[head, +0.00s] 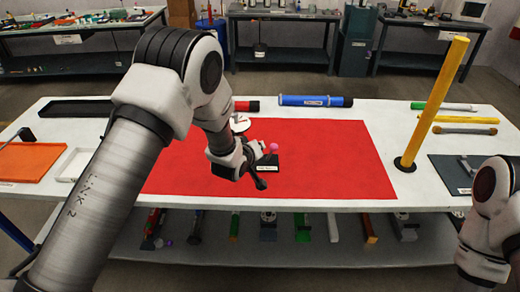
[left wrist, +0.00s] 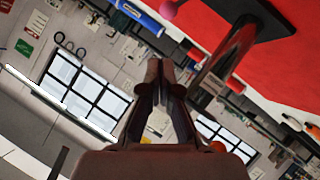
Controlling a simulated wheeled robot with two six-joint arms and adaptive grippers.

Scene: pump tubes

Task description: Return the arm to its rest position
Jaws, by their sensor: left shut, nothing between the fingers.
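My left arm reaches in from the left over the red mat (head: 330,165). Its gripper (head: 258,180) is small and dark here, close by a black block with a label (head: 268,165) and a pink ball (head: 273,147). In the left wrist view my left gripper (left wrist: 160,80) has its fingers together with nothing between them. The pink ball also shows at the top of that view (left wrist: 167,9), with a dark post beside the fingers. My right arm stands at the right edge of the head view; its gripper is out of sight.
A tall yellow post (head: 435,95) stands on the white table (head: 345,205) at right. A blue tube (head: 315,101) lies behind the mat. An orange tray (head: 28,160) and a long black tray (head: 75,108) are at left. A shelf below holds several tubes.

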